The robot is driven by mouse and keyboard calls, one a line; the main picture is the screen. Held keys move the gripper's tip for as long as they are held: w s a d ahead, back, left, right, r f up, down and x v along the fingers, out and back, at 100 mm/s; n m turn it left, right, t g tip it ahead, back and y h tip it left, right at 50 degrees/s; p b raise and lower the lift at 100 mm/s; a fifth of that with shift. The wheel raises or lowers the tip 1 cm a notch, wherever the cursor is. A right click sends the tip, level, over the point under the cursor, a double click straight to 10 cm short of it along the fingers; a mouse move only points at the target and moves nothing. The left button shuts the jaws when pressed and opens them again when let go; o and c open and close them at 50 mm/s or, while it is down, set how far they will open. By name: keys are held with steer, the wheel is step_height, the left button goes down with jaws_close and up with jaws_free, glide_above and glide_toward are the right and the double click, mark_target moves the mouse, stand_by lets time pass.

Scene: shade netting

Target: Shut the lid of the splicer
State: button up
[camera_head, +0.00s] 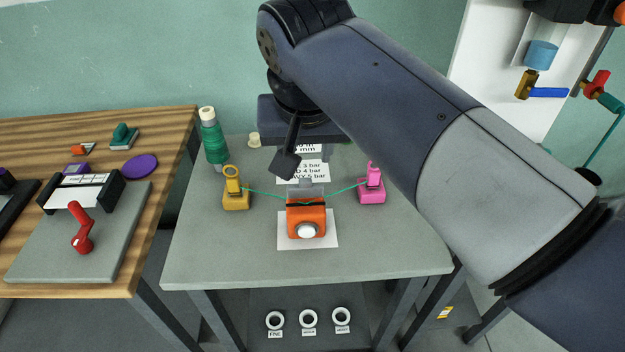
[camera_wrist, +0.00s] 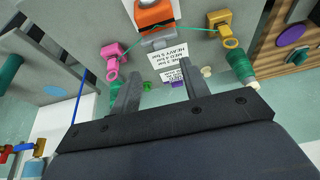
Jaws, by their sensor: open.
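The splicer (camera_head: 306,222) is a small orange block with a white round knob on its front, on a white sheet on the grey table. A grey plate, seemingly its lid (camera_head: 306,190), stands up at its back edge, so the splicer looks open. In the wrist view the splicer (camera_wrist: 155,14) is at the top, with the grey lid (camera_wrist: 160,39) on its near side. A green line crosses the splicer. My gripper (camera_wrist: 160,74) is open and empty, behind and above the splicer, apart from it. In the head view one dark finger (camera_head: 287,162) shows clearly.
A yellow clamp (camera_head: 236,195) and a pink clamp (camera_head: 371,188) flank the splicer, holding the green line. A green spool (camera_head: 213,140) stands at the back left. Printed labels (camera_head: 303,170) lie behind the splicer. The grey table's front (camera_head: 300,268) is clear.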

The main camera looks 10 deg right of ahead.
mark_target(305, 179)
steer(key=b+x, duration=0.1)
steer(key=x, duration=0.8)
steer(key=shift+b, duration=0.3)
steer(key=shift+c, duration=0.4)
jaws_close()
